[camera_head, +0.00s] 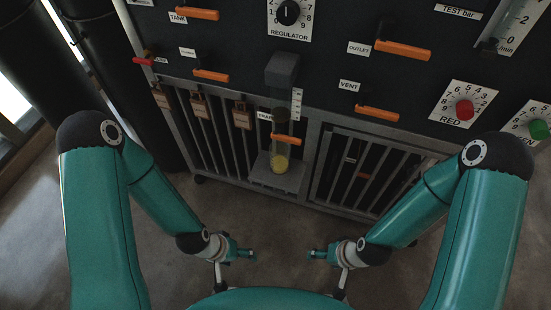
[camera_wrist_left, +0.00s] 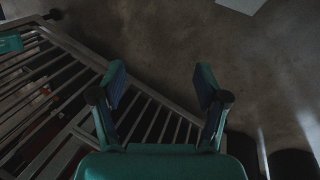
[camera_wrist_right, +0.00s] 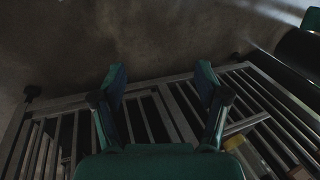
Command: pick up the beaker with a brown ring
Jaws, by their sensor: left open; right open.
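I cannot make out a beaker with a brown ring in any view. My left gripper (camera_head: 246,252) is low in front of the panel, pointing right in the head view. In the left wrist view (camera_wrist_left: 161,80) its fingers are apart with nothing between them. My right gripper (camera_head: 316,253) faces it from the right, with a gap between them. In the right wrist view (camera_wrist_right: 161,78) its fingers are also apart and empty.
A dark panel with orange handles (camera_head: 402,50) and a regulator dial (camera_head: 289,13) stands ahead. A clear vessel with yellow contents (camera_head: 280,163) sits on a grey ledge (camera_head: 292,182). Barred grilles (camera_head: 340,198) line the panel's lower part. The floor (camera_head: 283,225) before it is clear.

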